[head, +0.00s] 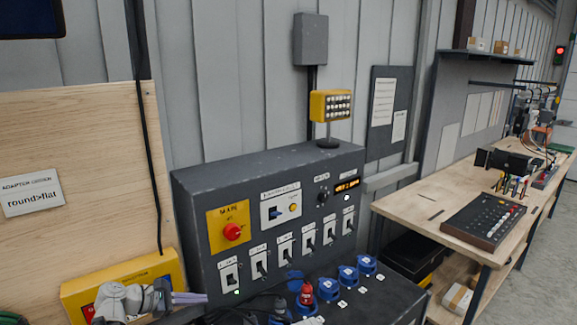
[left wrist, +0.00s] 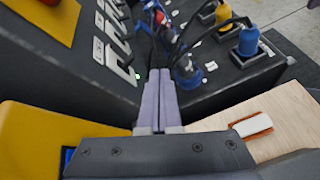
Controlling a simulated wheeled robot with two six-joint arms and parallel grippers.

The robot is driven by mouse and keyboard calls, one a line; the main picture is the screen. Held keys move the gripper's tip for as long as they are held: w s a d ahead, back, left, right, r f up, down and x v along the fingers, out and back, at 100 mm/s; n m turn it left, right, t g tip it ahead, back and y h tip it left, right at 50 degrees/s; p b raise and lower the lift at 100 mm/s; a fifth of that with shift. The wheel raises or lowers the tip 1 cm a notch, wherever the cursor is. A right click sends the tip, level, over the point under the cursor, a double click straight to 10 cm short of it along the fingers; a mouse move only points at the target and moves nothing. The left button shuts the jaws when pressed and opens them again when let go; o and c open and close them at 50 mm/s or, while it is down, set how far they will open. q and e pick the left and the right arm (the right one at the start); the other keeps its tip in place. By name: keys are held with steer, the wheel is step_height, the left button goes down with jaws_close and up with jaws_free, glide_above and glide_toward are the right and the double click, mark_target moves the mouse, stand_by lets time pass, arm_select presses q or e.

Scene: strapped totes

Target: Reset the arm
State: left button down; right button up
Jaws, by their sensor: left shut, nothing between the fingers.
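My left gripper (head: 190,298) is at the lower left of the head view, in front of the dark control panel (head: 290,165). Its two pale purple fingers are pressed together and hold nothing. In the left wrist view, the shut fingers (left wrist: 160,100) point toward the corner where the panel's upright face meets its lower shelf. I cannot tell whether the fingertips touch anything. My right gripper is in neither view.
The panel carries a red knob (head: 232,231) and several switches. Blue sockets (head: 328,289) and a red plug (head: 306,294) with black cables stand on its shelf. A yellow box (head: 120,280) is at left. A wooden workbench (head: 420,207) stands right.

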arm_select(q)
steer(key=s+d+f+m+g+y+b, duration=0.1)
steer(key=s+d+f+m+g+y, duration=0.1)
steer(key=s+d+f+m, duration=0.2)
steer(key=s+d+f+m+g+y+b, duration=0.1)
steer(key=s+d+f+m+g+y, duration=0.1)
steer(key=s+d+f+m, duration=0.3)
steer(key=s+d+f+m+g+y, duration=0.3)
steer(key=s+d+f+m, duration=0.1)
steer(key=d+m, duration=0.3)
steer(key=shift+s+d+f+m+g+b, duration=0.2)
steer(key=shift+s+d, duration=0.15)
steer(key=shift+d, duration=0.2)
steer(key=shift+s+d+f+m+g+b, duration=0.1)
steer(key=shift+s+d+f+m+b, duration=0.15)
steer(key=shift+d, duration=0.25)
steer(key=s+m+y, duration=0.1)
steer(key=m, duration=0.1)
steer(key=s+f+m+y, duration=0.1)
steer(key=s+m+y, duration=0.1)
steer(key=m, duration=0.1)
steer(key=s+d+m+y, duration=0.1)
steer(key=s+m, duration=0.1)
steer(key=shift+s+f+y+b, duration=0.15)
steer(key=shift+f+y+b, duration=0.15)
steer(key=shift+b, duration=0.1)
